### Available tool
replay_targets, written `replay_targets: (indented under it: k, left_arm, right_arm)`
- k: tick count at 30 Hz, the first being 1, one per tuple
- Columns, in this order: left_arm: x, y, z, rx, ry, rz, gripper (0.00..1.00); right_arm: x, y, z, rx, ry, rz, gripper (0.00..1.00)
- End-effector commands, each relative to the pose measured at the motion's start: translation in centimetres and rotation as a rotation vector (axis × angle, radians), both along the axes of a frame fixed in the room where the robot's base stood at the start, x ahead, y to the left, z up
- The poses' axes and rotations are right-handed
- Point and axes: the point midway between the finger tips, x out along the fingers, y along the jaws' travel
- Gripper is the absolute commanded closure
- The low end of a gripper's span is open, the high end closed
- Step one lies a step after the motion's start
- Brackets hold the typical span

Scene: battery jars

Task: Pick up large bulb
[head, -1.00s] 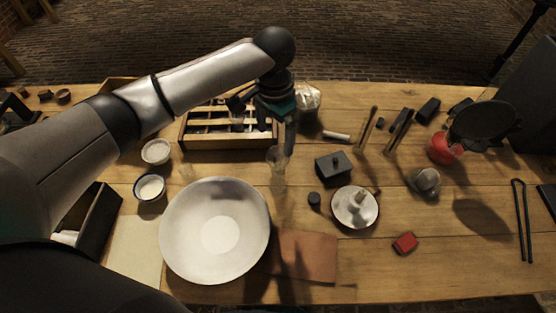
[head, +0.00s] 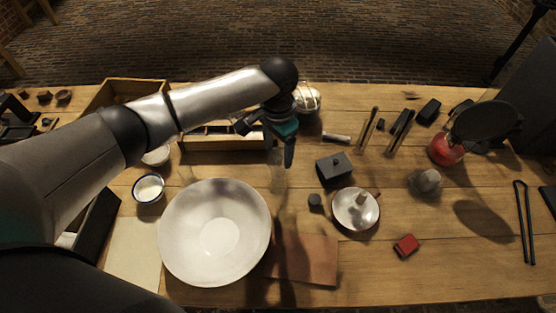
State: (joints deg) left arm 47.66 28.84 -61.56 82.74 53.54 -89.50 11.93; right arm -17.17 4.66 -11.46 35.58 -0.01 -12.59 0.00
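A rounded, pale glass object (head: 308,98), which looks like a large bulb, lies toward the back of the table, just behind my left wrist and partly hidden by it. I cannot tell its full shape. My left gripper (head: 267,138) hangs in front of it and to its left, above the front edge of the long wooden box. Its dark fingers are spread apart, with nothing visible between them. A clear glass vessel (head: 277,172) stands below the right finger. My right gripper is not in view.
A wide white bowl (head: 215,235) fills the front left. The compartmented wooden box (head: 225,143) lies under my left forearm. A dark lidded box (head: 334,169), a metal dish (head: 355,210) and a red block (head: 406,245) stand to the right. The front right table is mostly clear.

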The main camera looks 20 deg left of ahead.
Motion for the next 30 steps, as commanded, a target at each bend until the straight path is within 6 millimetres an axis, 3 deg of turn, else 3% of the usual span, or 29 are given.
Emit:
replay_targets:
  k: [2, 17, 25, 30]
  left_arm:
    - [0.0, 0.0, 0.0, 0.000, 0.000, 0.000, 0.39]
    - [0.0, 0.0, 0.0, 0.000, 0.000, 0.000, 0.95]
    - [0.0, 0.0, 0.2, -0.001, -0.001, 0.000, 0.95]
    - [0.1, 0.0, 1.4, -0.001, -0.003, 0.000, 0.95]
  right_arm:
    - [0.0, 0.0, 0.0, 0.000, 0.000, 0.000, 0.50]
    - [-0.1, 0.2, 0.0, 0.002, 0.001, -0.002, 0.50]
    - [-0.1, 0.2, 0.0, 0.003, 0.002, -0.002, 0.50]
    - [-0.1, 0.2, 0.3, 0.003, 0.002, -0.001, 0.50]
